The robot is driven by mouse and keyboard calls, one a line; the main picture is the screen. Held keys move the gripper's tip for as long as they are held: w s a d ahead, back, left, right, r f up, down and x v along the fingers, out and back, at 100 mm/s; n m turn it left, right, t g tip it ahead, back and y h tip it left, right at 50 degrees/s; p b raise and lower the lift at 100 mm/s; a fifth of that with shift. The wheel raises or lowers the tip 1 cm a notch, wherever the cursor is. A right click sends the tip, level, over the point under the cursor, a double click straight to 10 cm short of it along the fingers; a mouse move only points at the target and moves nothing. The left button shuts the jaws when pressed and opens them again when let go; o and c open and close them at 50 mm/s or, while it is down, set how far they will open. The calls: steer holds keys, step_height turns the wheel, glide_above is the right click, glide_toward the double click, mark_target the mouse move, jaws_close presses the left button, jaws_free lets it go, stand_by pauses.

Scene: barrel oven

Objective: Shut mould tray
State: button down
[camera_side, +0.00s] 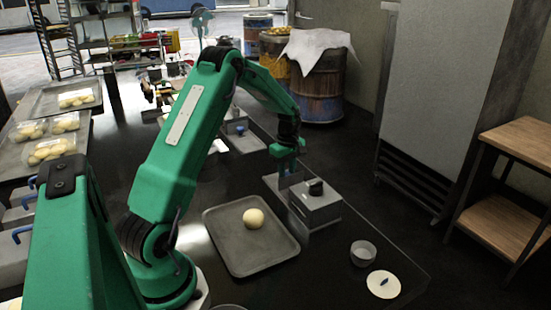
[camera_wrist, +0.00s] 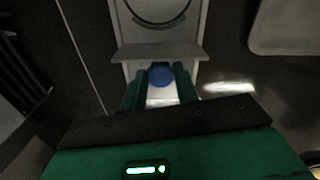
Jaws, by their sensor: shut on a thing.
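The mould tray (camera_wrist: 158,38) is a pale grey slide with a dark round edge partly visible at the top of the wrist view. A crossbar and a blue knob (camera_wrist: 160,76) are at its near end. My gripper (camera_wrist: 160,90) has its green fingers on either side of the knob, shut on it. In the side view my gripper (camera_side: 287,163) reaches down at the far end of a grey metal box (camera_side: 318,205) with a black knob on top.
A grey tray (camera_side: 235,262) with a dough ball (camera_side: 254,218) lies left of the box. A small bowl (camera_side: 363,253) and a white disc (camera_side: 383,284) are at the front right. Another blue-knobbed device (camera_side: 240,136) stands behind. Dark counter between them is clear.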

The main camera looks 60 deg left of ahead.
steer(key=d, duration=0.7)
steer(key=shift+d, duration=0.25)
steer(key=c, duration=1.1)
jaws_free()
steer(key=shift+o, duration=0.2)
steer(key=shift+a+r, duration=0.1)
steer(key=shift+r, duration=0.4)
step_height(320, 180, up, 7)
